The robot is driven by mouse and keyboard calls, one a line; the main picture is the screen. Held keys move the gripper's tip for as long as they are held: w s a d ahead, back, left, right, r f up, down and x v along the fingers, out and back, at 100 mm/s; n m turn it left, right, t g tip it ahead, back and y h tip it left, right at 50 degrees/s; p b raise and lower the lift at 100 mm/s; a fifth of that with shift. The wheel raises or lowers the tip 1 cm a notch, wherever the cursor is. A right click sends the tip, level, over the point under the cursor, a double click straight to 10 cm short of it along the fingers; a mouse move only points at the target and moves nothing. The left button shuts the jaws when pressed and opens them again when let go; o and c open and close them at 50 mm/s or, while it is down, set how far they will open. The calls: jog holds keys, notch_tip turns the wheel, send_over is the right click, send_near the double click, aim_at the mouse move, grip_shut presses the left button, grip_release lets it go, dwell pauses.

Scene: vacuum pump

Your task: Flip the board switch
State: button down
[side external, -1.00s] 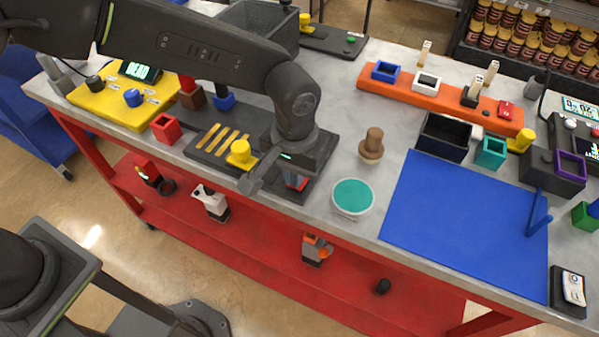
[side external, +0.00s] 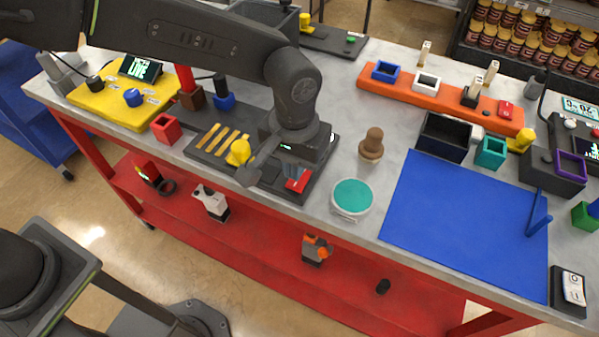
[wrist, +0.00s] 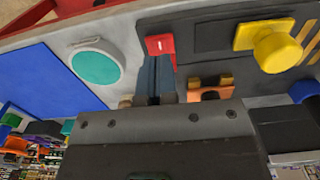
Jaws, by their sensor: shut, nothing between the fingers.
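The dark grey board (side external: 207,158) lies near the table's front edge, with a yellow knob (side external: 239,152) and several gold strips. Its red switch (side external: 297,185) sits at the board's front right end. The switch also shows in the wrist view (wrist: 159,44) as a red block with a small white mark. My gripper (side external: 296,171) is shut and empty, just above and behind the switch. In the wrist view its closed fingers (wrist: 156,64) end right at the switch's edge; I cannot tell whether they touch it. My gripper's body hides part of the board.
A yellow board (side external: 112,105) with a small green-lit display (side external: 140,69) stands at the far left. A round teal-topped dish (side external: 351,196) and a brown knobbed piece (side external: 372,143) stand right of the switch. A blue mat (side external: 465,225) lies further right, mostly clear.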

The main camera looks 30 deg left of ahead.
jog(key=shift+r, duration=2.15)
jog(key=s+a+r+t, duration=0.1)
jog(key=s+a+r, duration=0.1)
jog(key=a+r, duration=0.45)
jog(key=s+a+r+t, duration=0.15)
jog(key=a+r, duration=0.25)
jog(key=a, duration=0.5)
jog(key=s+a+t, duration=0.3)
jog(key=s+a, duration=0.9)
jog(key=shift+s+f, duration=0.25)
jog(key=shift+f, duration=0.1)
